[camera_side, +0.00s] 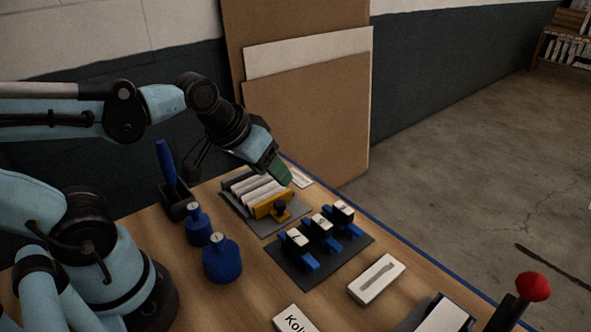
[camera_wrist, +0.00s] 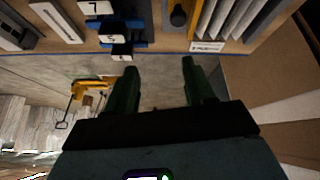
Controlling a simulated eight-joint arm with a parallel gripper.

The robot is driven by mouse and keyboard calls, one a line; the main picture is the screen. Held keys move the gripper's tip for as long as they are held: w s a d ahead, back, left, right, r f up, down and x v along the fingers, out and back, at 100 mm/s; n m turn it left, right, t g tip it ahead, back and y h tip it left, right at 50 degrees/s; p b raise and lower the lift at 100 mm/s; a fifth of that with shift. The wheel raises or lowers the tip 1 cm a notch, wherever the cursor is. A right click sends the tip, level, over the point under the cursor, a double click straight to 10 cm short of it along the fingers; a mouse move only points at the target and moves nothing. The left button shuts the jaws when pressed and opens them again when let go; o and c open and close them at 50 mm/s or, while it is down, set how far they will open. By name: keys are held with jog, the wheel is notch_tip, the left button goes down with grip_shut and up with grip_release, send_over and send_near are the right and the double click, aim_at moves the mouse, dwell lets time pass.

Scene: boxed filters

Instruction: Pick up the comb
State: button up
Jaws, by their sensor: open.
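I cannot make out a toothed comb for certain in either view. A blue-handled tool (camera_side: 165,160) stands upright in a black holder (camera_side: 176,198) at the table's left; its lower end is hidden. A flat white box (camera_side: 377,278) with a grey shape on top lies at the right front; a similar white box shows in the wrist view (camera_wrist: 55,20). My gripper (camera_side: 284,176) is above the far end of the filter box (camera_side: 234,205). In the wrist view its green fingers (camera_wrist: 160,68) are apart with nothing between them.
The filter box holds several white filters and a yellow block (camera_side: 266,206) with a black knob. Blue blocks with numbered white tops (camera_side: 322,223) stand on a dark plate. Two blue weights (camera_side: 222,262) stand left. A red knob (camera_side: 533,286) rises at right.

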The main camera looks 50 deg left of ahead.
jog(key=n, duration=0.2)
jog(key=n+g+h, duration=0.4)
jog(key=n+g, duration=0.2)
jog(key=n, duration=0.8)
send_near(324, 233)
jog(key=w+a+f, duration=0.1)
jog(key=w+a, duration=0.1)
jog(key=shift+s+d+x, duration=0.1)
jog(key=shift+s+x, duration=0.05)
jog(key=shift+x, duration=1.7)
jog(key=shift+s+d+x, duration=0.1)
jog(key=shift+s+x, duration=0.05)
jog(key=shift+x, duration=1.7)
jog(key=shift+s+d+x, duration=0.1)
jog(key=shift+s+x, duration=0.05)
jog(key=shift+x, duration=1.7)
jog(key=shift+r, duration=0.1)
grip_shut()
